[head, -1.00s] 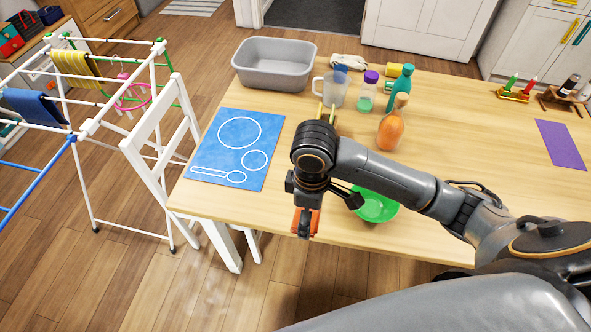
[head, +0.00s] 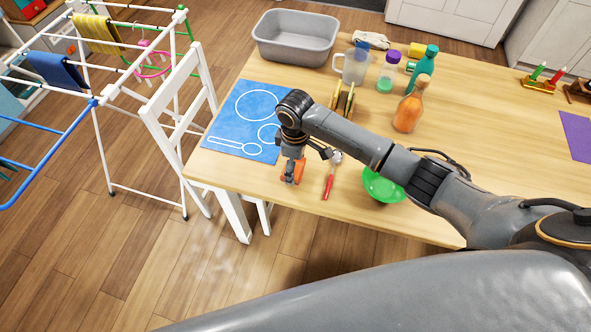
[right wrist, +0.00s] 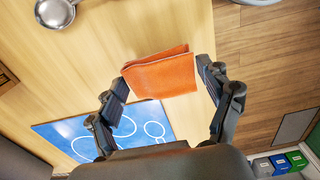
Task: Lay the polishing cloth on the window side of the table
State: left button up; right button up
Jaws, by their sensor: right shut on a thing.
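My right gripper (head: 290,180) is shut on a folded orange cloth (right wrist: 160,75), which spans between its two fingers in the right wrist view. In the head view the cloth (head: 298,168) is partly hidden by the gripper. It is at the front left of the wooden table (head: 480,160), just right of the lower right corner of a blue mat (head: 225,125). I cannot tell whether the cloth touches the table. No window shows. My left gripper is not in view.
A red-handled utensil (head: 328,185) and a green bowl (head: 383,186) lie right of the gripper. A grey basin (head: 295,50), a jug (head: 352,66) and bottles stand farther back. A white drying rack (head: 97,150) stands left of the table. Bare wood shows along the front left edge.

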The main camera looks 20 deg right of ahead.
aim_at(296, 172)
jog(key=shift+s+f, duration=0.1)
jog(key=shift+f, duration=1.3)
jog(key=shift+f, duration=0.2)
jog(key=o, duration=1.1)
jog(key=shift+c, duration=0.2)
jog(key=shift+r, duration=0.1)
notch_tip(296, 172, up, 12)
jog(key=shift+r, duration=0.15)
